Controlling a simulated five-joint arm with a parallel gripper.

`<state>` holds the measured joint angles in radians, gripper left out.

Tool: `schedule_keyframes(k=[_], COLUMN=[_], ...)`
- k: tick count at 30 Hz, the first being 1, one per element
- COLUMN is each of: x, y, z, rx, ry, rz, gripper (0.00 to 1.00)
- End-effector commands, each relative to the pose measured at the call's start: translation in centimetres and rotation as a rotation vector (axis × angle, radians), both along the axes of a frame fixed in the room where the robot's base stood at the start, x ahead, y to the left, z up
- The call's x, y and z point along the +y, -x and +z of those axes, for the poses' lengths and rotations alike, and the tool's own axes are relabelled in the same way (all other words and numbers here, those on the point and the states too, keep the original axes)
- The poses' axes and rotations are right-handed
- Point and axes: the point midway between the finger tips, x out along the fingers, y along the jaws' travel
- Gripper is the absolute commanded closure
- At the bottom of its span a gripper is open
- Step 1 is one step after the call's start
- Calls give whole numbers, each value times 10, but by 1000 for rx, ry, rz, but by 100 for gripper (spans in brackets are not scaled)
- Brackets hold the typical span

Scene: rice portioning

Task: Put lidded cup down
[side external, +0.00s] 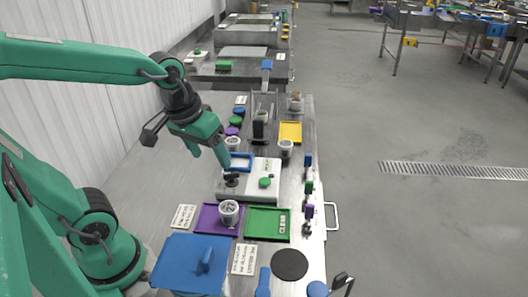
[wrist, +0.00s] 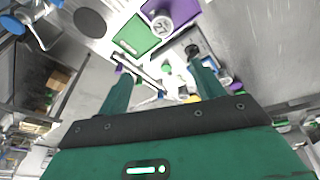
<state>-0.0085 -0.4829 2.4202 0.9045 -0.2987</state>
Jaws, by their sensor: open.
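My gripper (side external: 222,158) is open and points down above the back left of the white-topped station. In the wrist view its two green fingers (wrist: 162,86) are spread with nothing held between them. A pale cup (side external: 229,213) stands upright on the purple tray (side external: 207,220), clear of the gripper; it also shows in the wrist view (wrist: 162,24). Its top looks grey and speckled; I cannot tell whether it carries a lid. A green round piece (side external: 265,183) sits on the white station (side external: 258,166).
More cups stand behind: one at left (side external: 233,143), one at right (side external: 286,149). A yellow tray (side external: 291,133) and a blue frame (side external: 241,162) lie near them. A blue lid-like block (side external: 190,264) and a black disc (side external: 290,265) are in front. Handled tools line the right edge.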

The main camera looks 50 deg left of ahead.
Motion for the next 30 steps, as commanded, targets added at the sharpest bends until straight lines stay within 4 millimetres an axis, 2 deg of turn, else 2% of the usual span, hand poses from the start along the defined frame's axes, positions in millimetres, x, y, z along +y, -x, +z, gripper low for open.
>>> schedule_keyframes(k=[4,10,30], x=[-1,-2,-2], y=[14,27,31], z=[17,29,31], rx=[-91,-168,-190], ry=[-45,-97,-116], rz=[-128,-246,-285], gripper=[33,33,33])
